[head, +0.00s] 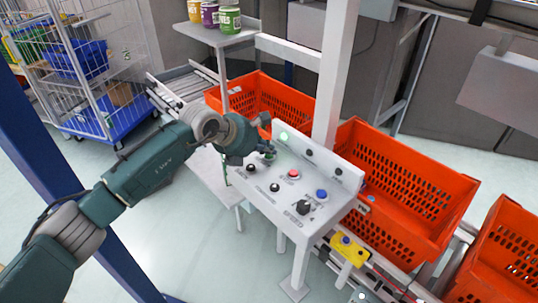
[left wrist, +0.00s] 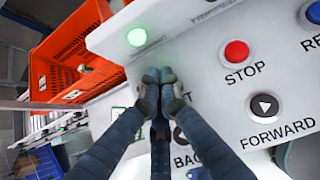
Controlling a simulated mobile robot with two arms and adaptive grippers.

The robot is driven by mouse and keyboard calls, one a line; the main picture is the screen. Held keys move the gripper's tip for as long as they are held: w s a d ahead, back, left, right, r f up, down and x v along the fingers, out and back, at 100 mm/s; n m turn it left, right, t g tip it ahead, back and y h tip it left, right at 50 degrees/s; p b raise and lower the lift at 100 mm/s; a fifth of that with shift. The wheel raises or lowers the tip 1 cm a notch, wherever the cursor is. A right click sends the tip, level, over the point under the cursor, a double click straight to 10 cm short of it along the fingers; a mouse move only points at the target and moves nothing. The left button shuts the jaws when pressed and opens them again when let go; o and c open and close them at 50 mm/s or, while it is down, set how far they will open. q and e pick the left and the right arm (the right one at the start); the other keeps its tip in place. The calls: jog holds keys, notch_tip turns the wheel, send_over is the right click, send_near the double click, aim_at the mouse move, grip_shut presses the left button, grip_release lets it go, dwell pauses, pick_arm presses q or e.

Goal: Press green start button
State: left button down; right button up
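The white control panel (head: 262,196) stands in front of the orange totes; it also fills much of the left wrist view (left wrist: 215,80). My left gripper (head: 266,150) is over the panel's far left part, its fingertips (left wrist: 157,78) together with nothing seen between them. They hide the spot beside the STOP button, where only the end of a label shows; the start button is covered there. I cannot tell whether the tips touch it. A green light (head: 283,136) glows on the panel's raised back strip, also in the left wrist view (left wrist: 137,37). My right gripper is not in view.
A red STOP button (head: 293,173), a blue button (head: 321,194), black buttons and a black knob (head: 303,207) share the panel. Orange totes (head: 405,185) stand behind on a conveyor. A wire cage cart (head: 105,115) stands left.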

aim_at(268, 157)
pick_arm(q)
jog(key=shift+f, duration=0.2)
jog(key=shift+r, duration=0.9)
jog(key=shift+r+p, duration=1.35)
jog(key=shift+r, duration=1.2)
